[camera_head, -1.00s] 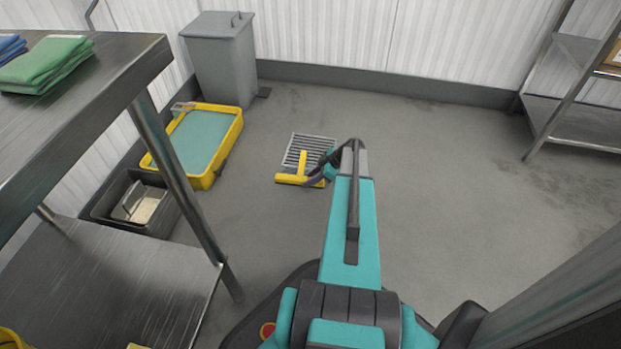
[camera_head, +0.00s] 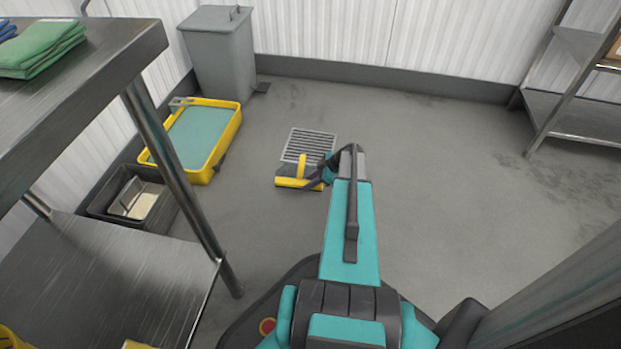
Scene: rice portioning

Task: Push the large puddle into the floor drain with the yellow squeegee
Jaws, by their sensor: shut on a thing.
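The yellow squeegee (camera_head: 299,184) is at the near edge of the floor drain (camera_head: 308,143), a square metal grate. Its yellow head lies across the near side, with a dark strip along it, and a short yellow part reaches over the grate's near edge. My gripper (camera_head: 326,172) is at the right end of the squeegee, shut on it; my arm partly hides the jaws and the grip. I cannot make out a clear large puddle. The floor around the drain looks plain grey, and the arm hides some of it.
A yellow tub with teal contents (camera_head: 232,135) and a dark bin (camera_head: 100,205) stand left of the drain. A grey lidded bin (camera_head: 222,60) stands at the back wall. A steel table (camera_head: 110,80) is at left, a shelf (camera_head: 575,118) at right. Darker floor patches (camera_head: 560,180) lie at right.

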